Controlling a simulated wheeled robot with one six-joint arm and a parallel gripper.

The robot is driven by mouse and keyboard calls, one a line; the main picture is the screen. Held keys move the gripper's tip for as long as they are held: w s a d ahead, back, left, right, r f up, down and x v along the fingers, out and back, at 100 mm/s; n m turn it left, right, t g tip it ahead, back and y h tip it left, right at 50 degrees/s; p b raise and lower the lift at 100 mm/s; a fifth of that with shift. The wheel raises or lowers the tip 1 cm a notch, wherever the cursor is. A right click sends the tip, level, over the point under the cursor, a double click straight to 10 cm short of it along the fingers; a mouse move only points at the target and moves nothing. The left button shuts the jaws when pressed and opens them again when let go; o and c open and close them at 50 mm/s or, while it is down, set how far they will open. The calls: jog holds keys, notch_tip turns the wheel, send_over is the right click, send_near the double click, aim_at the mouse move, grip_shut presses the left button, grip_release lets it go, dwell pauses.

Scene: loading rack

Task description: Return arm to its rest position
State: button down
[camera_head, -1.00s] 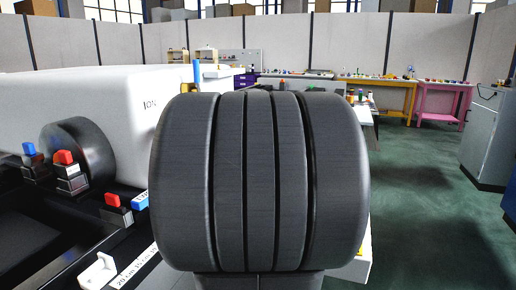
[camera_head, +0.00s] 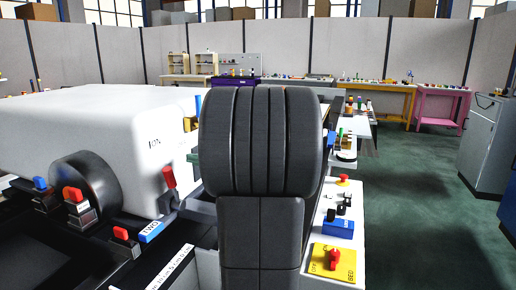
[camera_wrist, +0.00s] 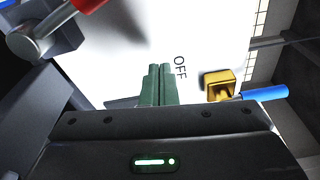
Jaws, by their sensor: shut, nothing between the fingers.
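My gripper (camera_wrist: 157,86) shows in the wrist view, its two green fingers close together with nothing between them.
A large white machine (camera_head: 90,125) stands at left with a black cylinder (camera_head: 88,185) and red and blue switches. A panel with a yellow plate and red knob (camera_head: 333,258) lies right of my arm. Green floor (camera_head: 410,220) is clear at right. A grey cabinet (camera_head: 490,140) stands far right.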

jog(key=shift+w+d+f+m+p, duration=0.3)
jog(key=shift+w+f+m+p, duration=0.5)
jog(key=shift+p, duration=0.95)
jog(key=shift+r, duration=0.15)
